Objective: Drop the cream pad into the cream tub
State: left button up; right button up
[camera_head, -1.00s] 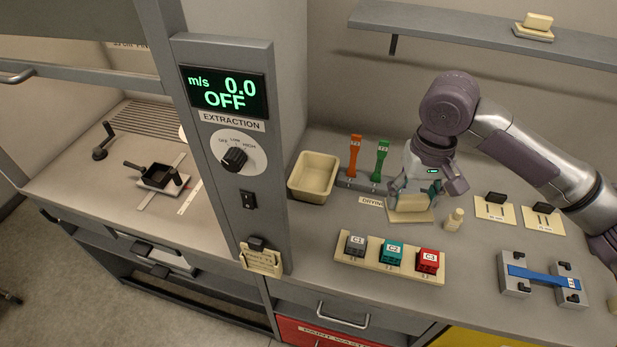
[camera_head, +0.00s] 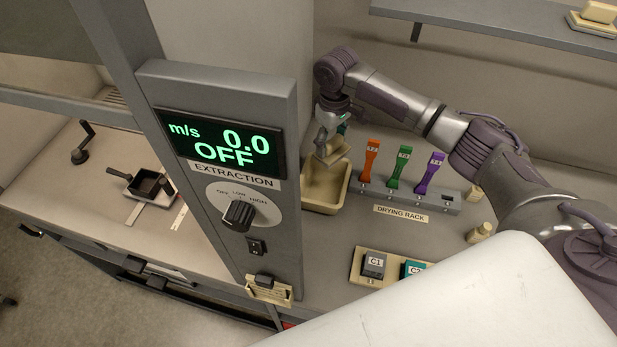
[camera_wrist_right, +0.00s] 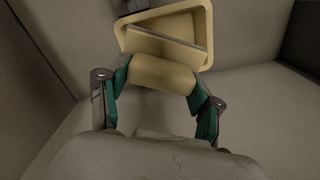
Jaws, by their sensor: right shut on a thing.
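The cream pad (camera_wrist_right: 162,75) is held between the green-sided fingers of my right gripper (camera_head: 330,143). In the right wrist view its near part is rounded, with a pale slab edge just beyond; I cannot tell whether that slab is part of the pad. The cream tub (camera_head: 325,196) stands open on the bench beside the grey extraction column. The gripper and pad are over the tub's far part, and the pad looks tilted. The tub's rim (camera_wrist_right: 205,32) also shows beyond the pad in the right wrist view. My left gripper is not in view.
A block of labelled parts (camera_head: 373,264) sits in front. The shelf (camera_head: 480,22) is above at the back right.

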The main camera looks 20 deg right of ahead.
aim_at(331, 156)
jog(key=shift+s+f, duration=0.4)
jog(key=shift+f, duration=0.35)
notch_tip(331, 156, down, 4)
jog(key=b, duration=0.3)
jog(key=shift+w+r, duration=0.1)
jog(key=shift+r, duration=0.1)
pick_arm(q)
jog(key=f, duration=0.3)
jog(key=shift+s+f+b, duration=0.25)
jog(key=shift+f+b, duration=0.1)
jog(key=shift+b, duration=0.05)
pick_arm(e)
jog(key=shift+f, duration=0.25)
jog(key=o, duration=1.1)
jog(key=shift+r, duration=0.15)
notch_tip(331, 156, up, 12)
jog(key=shift+f, duration=0.15)
